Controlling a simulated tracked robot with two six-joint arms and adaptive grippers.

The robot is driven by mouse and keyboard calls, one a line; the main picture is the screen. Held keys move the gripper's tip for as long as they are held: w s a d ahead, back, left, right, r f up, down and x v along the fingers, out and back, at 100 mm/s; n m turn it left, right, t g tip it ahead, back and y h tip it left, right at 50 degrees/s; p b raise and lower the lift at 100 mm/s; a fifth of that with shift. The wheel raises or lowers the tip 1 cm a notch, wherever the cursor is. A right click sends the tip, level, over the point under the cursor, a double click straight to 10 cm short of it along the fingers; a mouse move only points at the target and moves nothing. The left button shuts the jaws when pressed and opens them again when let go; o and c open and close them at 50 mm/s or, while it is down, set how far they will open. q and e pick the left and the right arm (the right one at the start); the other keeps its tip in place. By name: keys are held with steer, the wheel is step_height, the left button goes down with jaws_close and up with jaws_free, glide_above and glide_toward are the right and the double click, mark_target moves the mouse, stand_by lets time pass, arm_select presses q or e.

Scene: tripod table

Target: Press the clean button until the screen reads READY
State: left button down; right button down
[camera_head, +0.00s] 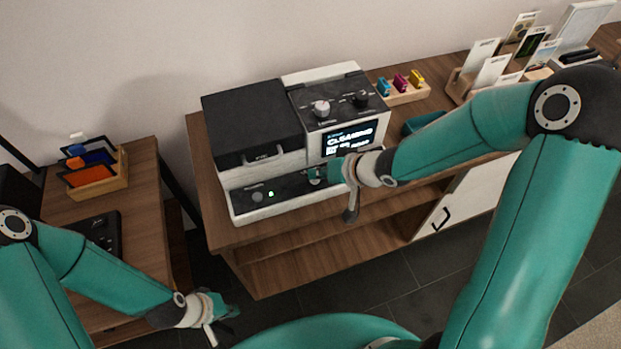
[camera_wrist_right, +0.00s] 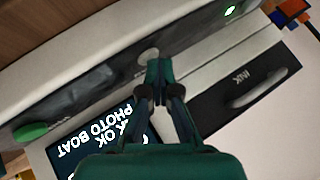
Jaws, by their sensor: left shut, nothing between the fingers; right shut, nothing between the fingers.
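A black and white printer (camera_head: 262,165) stands on a wooden cabinet. Its screen (camera_head: 352,139) shows large white text that looks like CLEANING; in the right wrist view the screen (camera_wrist_right: 100,150) shows OK and PHOTO BOAT, partly hidden. My right gripper (camera_head: 314,175) is shut at the front panel. In the right wrist view its fingertips (camera_wrist_right: 158,68) are at a round grey button (camera_wrist_right: 150,55), seemingly touching it; how far it is pressed I cannot tell. A green button (camera_wrist_right: 31,132) lies further along the panel. My left gripper (camera_head: 229,311) is shut and empty, low, away from the printer.
A green light (camera_head: 271,194) glows on the panel. The INK cover (camera_wrist_right: 245,105) has a handle beside my right gripper. Coloured cartridges (camera_head: 400,82) and a card rack (camera_head: 487,72) stand right of the printer. A side table (camera_head: 138,180) stands at left.

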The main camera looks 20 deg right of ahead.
mark_target(317, 181)
steer(key=shift+r+p, duration=0.85)
steer(key=shift+p, duration=0.15)
step_height(317, 181, up, 5)
steer(key=p, duration=0.5)
stand_by(0.7)
